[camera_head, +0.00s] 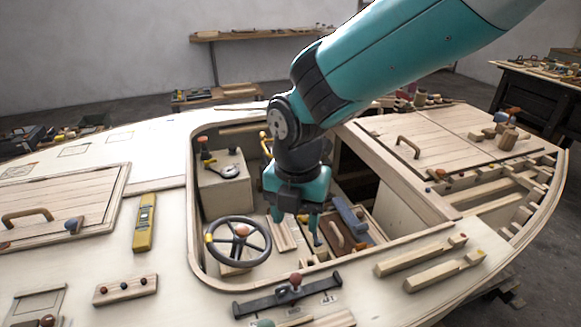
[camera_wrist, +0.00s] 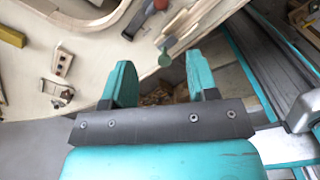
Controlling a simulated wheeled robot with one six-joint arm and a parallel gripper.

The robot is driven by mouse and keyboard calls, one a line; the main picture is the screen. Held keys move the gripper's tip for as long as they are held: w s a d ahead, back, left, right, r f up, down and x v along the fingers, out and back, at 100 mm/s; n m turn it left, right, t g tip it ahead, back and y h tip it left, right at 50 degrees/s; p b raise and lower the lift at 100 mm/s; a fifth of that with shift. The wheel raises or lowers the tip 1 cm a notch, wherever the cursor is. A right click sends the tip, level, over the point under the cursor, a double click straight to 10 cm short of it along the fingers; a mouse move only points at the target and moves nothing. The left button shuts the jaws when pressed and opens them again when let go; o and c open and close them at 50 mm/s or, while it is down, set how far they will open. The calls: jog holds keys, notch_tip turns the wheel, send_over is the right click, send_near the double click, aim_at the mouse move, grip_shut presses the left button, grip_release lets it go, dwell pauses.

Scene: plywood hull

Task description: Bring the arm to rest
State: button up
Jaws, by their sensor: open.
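My gripper (camera_head: 297,222) is open with nothing between its teal fingers. In the head view my teal arm comes from the upper right, and the gripper points down over the hull's cockpit opening, to the right of the steering wheel (camera_head: 238,242). In the wrist view the two fingers of my gripper (camera_wrist: 160,80) stand apart. Between and beyond them show the pale hull edge (camera_wrist: 120,48), a green knob (camera_wrist: 165,58) and part of a dark bar.
The plywood hull (camera_head: 180,270) carries a yellow level-like tool (camera_head: 145,222), a dark bar with a reddish knob (camera_head: 290,290) and wooden handles (camera_head: 445,270). A blue-grey object (camera_head: 350,216) lies in the cockpit near my gripper. A dark bench (camera_head: 540,90) stands at the right.

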jog(key=s+d+r+m+y, duration=0.2)
jog(key=s+d+r+m, duration=0.2)
jog(key=m, duration=0.8)
jog(key=s+d+r+m+y, duration=0.2)
jog(key=s+d+r+m, duration=0.3)
jog(key=s+d+m, duration=0.3)
jog(key=s+m, duration=0.4)
jog(key=shift+s+r+m, duration=0.25)
jog(key=shift+r+m, duration=0.05)
